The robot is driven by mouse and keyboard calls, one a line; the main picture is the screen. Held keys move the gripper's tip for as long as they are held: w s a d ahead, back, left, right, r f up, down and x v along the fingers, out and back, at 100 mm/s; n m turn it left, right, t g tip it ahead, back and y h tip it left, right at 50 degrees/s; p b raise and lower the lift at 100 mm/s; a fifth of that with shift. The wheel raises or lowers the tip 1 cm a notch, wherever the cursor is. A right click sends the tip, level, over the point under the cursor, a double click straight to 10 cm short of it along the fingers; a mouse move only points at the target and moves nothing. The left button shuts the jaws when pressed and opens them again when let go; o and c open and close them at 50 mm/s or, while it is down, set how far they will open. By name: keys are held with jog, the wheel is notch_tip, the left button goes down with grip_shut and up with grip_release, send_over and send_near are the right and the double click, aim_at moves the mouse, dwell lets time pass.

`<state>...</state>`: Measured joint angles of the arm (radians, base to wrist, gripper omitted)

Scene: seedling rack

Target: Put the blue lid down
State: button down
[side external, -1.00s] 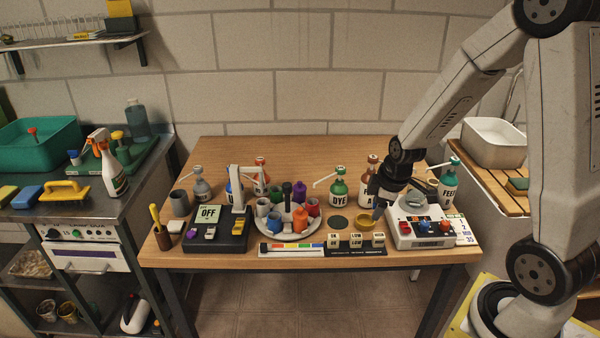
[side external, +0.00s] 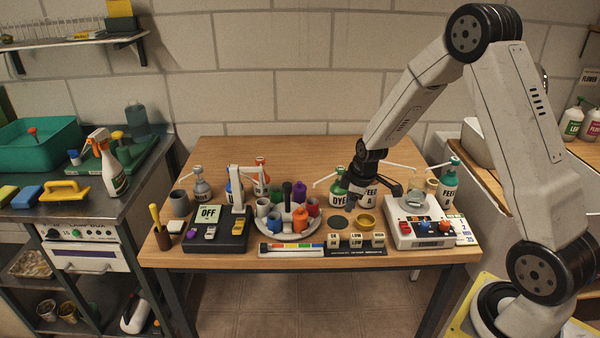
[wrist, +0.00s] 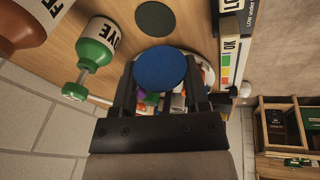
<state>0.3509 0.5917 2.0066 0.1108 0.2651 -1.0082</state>
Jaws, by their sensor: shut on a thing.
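The blue lid (wrist: 160,68) shows in the wrist view as a round blue disc between my two fingers. My gripper (wrist: 160,82) is shut on it. In the side view my gripper (side external: 382,190) hangs over the back right of the table, in front of a brown FEED A bottle (side external: 366,196). I cannot make out the lid there. A dark green round pad (side external: 337,222) lies flat on the table to the left and nearer the front. It also shows in the wrist view (wrist: 155,18), just beyond the lid. A yellow ring-shaped dish (side external: 366,219) sits beside the pad.
The green DYE bottle (side external: 338,186) stands close to the gripper's left. A round tray (side external: 288,232) of coloured pots is left of the pad. Label blocks (side external: 355,240) line the front edge.

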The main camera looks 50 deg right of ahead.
send_over(336, 220)
jog(key=s, duration=0.2)
jog(key=shift+s+a+x, duration=0.1)
jog(key=shift+s+x, duration=0.05)
jog(key=shift+x, duration=0.65)
jog(key=shift+s+a+x, duration=0.1)
jog(key=shift+x, duration=0.65)
jog(key=shift+s+a+x, duration=0.1)
jog(key=shift+s+x, duration=0.05)
jog(key=shift+x, duration=0.65)
jog(key=shift+f, duration=0.2)
jog(key=shift+w+f, duration=0.15)
jog(key=shift+s+x, duration=0.15)
jog(key=shift+x, duration=0.65)
jog(key=shift+s+x, duration=0.2)
jog(key=shift+x, duration=0.6)
jog(key=shift+f, duration=0.15)
jog(key=shift+c, duration=1.8)
grip_release()
jog(key=v, duration=1.2)
